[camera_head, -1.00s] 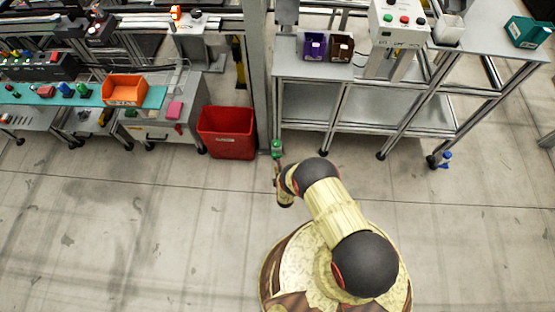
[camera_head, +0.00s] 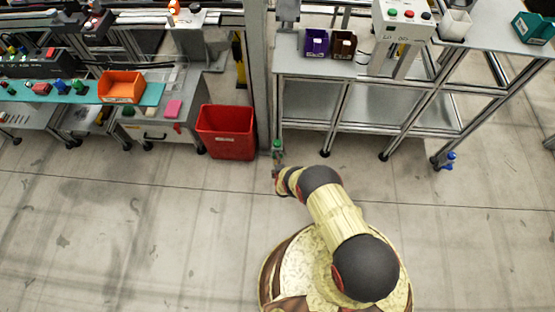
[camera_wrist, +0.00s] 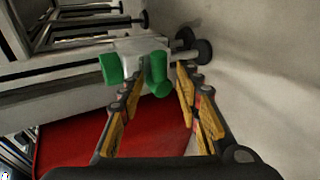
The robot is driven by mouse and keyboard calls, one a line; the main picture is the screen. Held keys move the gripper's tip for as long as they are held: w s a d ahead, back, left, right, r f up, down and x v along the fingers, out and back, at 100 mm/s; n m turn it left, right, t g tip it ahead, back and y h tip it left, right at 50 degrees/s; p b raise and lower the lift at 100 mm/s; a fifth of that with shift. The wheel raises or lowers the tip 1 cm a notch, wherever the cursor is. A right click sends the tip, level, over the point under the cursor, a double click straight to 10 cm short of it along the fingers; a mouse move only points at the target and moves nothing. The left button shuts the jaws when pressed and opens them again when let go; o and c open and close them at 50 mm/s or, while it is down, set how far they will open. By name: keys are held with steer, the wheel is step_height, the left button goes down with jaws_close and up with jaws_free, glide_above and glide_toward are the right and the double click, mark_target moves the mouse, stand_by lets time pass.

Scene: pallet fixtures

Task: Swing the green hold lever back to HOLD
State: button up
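The green hold lever (camera_wrist: 157,75) shows in the wrist view as a thick green handle on a pale grey block (camera_wrist: 138,48). A second green piece (camera_wrist: 112,68) sticks out of the block to the left. In the head view the green part (camera_head: 277,145) is small, at the foot of the grey post. My gripper (camera_wrist: 161,78) is open, with the right-hand green handle between its two yellow-and-black fingertips. I cannot tell whether either finger touches it. In the head view my gripper (camera_head: 277,169) is just below the green part, and its fingers are too small to make out.
A red bin (camera_head: 226,133) stands close to the left of the lever. A grey metal post (camera_head: 258,80) rises behind it. A shelf frame (camera_head: 335,128) stands to the right. The floor (camera_head: 120,235) on the near left is clear.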

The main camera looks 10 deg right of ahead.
steer(key=shift+c, duration=1.2)
jaws_close()
steer(key=shift+d, duration=0.1)
steer(key=shift+w+m+y, duration=0.1)
steer(key=shift+m+y, duration=0.2)
steer(key=shift+m, duration=0.1)
steer(key=shift+o, duration=1.1)
jaws_free()
steer(key=shift+o, duration=0.4)
